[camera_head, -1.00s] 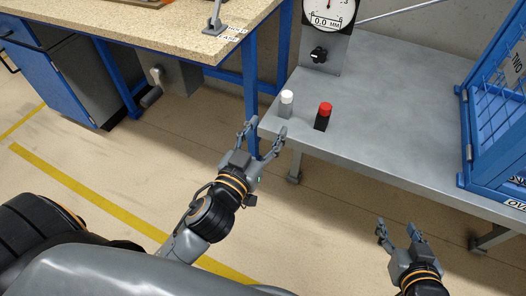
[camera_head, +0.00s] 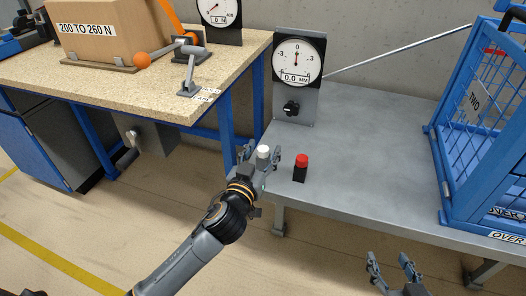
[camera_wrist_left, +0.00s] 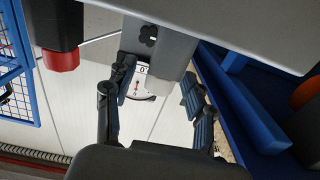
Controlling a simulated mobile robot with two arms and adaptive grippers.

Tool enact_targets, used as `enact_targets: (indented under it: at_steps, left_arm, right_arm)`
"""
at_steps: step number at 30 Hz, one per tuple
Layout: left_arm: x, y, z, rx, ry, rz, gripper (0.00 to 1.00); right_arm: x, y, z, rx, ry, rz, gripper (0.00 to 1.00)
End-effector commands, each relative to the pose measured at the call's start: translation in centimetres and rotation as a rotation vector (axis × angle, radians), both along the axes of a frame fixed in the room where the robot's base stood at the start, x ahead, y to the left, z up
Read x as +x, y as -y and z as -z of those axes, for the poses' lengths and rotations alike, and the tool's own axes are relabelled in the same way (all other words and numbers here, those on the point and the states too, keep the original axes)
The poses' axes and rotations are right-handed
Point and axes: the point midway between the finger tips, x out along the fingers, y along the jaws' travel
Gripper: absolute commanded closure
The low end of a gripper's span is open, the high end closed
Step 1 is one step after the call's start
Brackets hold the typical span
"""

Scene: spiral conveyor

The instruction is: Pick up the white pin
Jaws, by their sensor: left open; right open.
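The white pin (camera_head: 263,151) stands at the near left corner of the grey metal table, and its white top shows in the head view. My left gripper (camera_head: 262,156) is open, with one finger on each side of the pin as seen from the head. Its lower part is hidden by the gripper, and I cannot tell whether the fingers touch it. My right gripper (camera_head: 390,262) is open and empty in front of the table's near edge.
A red-capped black pin (camera_head: 301,167) stands close right of my left gripper; its red cap (camera_wrist_left: 61,60) also shows in the left wrist view. A dial gauge (camera_head: 299,58) stands behind. A blue cage (camera_head: 450,185) is at right, a wooden bench (camera_head: 135,92) at left.

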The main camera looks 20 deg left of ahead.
Motion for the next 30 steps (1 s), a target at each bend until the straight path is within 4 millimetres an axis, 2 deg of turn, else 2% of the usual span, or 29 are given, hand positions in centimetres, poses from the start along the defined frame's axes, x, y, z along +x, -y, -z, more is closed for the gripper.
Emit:
enact_targets:
  at_steps: [11,18,19,20,21,24,30]
  left_arm:
    - [0.45,0.03,-0.01,0.0,0.0,0.0,0.48]
    - [0.43,0.02,-0.02,0.0,0.0,0.0,0.97]
    - [0.43,0.02,-0.02,0.0,0.0,0.0,1.0]
    - [0.43,0.02,-0.02,0.0,0.0,0.0,1.0]
    - [0.43,0.02,-0.02,0.0,0.0,0.0,0.78]
    - [0.43,0.02,-0.02,0.0,0.0,0.0,0.99]
    - [0.42,0.03,-0.07,0.0,0.0,0.0,1.0]
  right_arm:
    - [0.14,-0.08,-0.24,0.003,0.014,-0.001,0.46]
    - [0.14,-0.09,-0.23,0.003,0.014,-0.001,0.46]
    - [0.14,-0.09,-0.23,0.003,0.014,-0.001,0.46]
    - [0.14,-0.09,-0.22,0.003,0.014,-0.001,0.46]
    - [0.14,-0.09,-0.22,0.003,0.014,-0.001,0.46]
    - [0.13,-0.09,-0.21,0.003,0.013,-0.001,0.46]
    - [0.11,-0.09,-0.2,0.003,0.011,-0.001,0.46]
